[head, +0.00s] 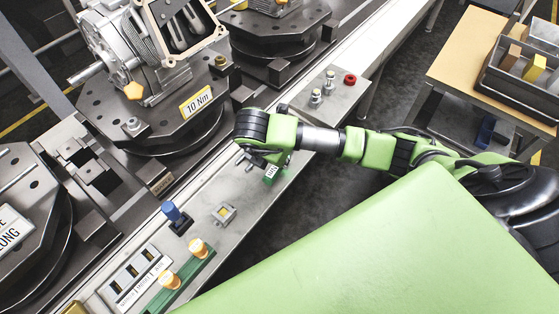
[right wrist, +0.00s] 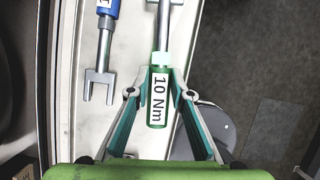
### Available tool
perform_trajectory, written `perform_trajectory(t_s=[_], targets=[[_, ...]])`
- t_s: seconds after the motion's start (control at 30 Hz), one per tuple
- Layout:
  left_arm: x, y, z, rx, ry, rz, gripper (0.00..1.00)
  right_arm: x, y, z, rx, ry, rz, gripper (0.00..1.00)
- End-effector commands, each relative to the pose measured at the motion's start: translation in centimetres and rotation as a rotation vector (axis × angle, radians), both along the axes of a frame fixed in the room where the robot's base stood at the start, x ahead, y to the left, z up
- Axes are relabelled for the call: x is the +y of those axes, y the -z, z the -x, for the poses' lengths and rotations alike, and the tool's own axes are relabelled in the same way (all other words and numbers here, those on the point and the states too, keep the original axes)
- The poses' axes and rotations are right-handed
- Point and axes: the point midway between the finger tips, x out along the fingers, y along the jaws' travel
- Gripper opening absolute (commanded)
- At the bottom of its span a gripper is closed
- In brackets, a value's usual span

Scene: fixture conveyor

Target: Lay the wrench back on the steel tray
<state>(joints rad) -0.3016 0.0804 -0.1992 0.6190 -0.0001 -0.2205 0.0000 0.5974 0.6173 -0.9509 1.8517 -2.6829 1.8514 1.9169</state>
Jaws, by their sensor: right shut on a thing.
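The wrench has a green handle (right wrist: 158,113) with a white "10 Nm" label and a silver shaft. My right gripper (right wrist: 160,78) is shut on this handle, its two fingers on either side. In the head view my right gripper (head: 268,160) is over the pale metal strip beside the fixtures, and a bit of the green handle (head: 270,175) shows below it. The pale steel surface (right wrist: 132,45) lies under the wrench; I cannot tell whether the wrench touches it. A blue-handled wrench (right wrist: 107,45) with an open jaw lies to its left. My left gripper is not in view.
A blue knob (head: 173,213), a small square part (head: 224,213), a labelled rack (head: 138,277) and orange-topped pegs (head: 198,246) stand along the strip. A control box with a red button (head: 350,79) is beyond. A round fixture holding an engine part (head: 150,45) stands at left.

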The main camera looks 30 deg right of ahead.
Motion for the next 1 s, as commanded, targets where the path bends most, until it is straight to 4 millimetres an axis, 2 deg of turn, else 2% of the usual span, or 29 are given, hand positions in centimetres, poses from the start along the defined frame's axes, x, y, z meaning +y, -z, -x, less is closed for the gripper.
perform_trajectory(t_s=[0.1, 0.5, 0.8, 1.0], targets=[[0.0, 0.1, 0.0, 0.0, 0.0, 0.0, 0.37, -0.2, 0.1, 0.0, -0.001, 0.053, -0.001, 0.0], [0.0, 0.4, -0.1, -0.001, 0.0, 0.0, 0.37, 0.0, 0.0, 0.0, -0.014, 0.052, 0.013, 0.0], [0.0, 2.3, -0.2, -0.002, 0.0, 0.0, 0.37, -0.2, 2.0, 0.0, -0.012, 0.052, 0.013, 0.0], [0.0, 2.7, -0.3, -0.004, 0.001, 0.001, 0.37, -0.2, 2.4, 0.0, -0.012, 0.052, 0.013, 0.0]])
